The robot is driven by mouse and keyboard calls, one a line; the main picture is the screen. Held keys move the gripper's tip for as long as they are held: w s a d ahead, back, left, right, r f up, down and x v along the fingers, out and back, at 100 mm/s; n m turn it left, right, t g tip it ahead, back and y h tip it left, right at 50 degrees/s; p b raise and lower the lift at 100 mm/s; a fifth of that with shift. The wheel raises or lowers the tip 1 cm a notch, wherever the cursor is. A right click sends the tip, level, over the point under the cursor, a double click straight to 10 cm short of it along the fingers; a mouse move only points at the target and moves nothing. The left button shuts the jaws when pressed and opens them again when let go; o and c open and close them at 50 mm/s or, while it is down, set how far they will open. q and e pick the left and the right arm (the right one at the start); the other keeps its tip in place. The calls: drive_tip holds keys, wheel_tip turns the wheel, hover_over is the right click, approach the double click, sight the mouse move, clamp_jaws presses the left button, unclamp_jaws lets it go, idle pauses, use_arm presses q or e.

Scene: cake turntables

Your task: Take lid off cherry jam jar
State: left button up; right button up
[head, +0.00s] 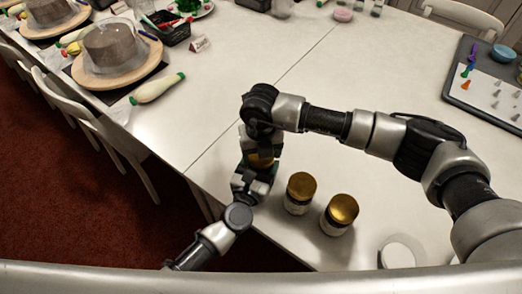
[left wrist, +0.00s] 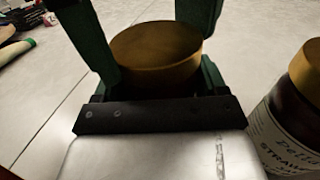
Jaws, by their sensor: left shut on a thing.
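A jar with a gold lid (head: 262,161), whose label is hidden, stands between my two grippers near the table's edge. Its gold lid (left wrist: 157,52) fills the middle of the left wrist view. My left gripper (head: 257,174) comes in from the lower left and is shut on this jar, a finger on each side. My right gripper (head: 264,147) hangs from above right over the same jar, close to the lid. Dark green fingers flank the lid in the left wrist view. Whether the right fingers grip the lid is unclear. The lid appears to sit on the jar.
Two more gold-lidded jars, one (head: 300,193) and another (head: 340,215), stand just right. The nearer one's label (left wrist: 283,140) starts "STRAW". A white ring-shaped item (head: 402,250) lies right of them. The table (head: 215,110) is clear behind my grippers.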

drive_tip(key=o, duration=0.4)
drive_tip(key=shift+o, duration=0.2)
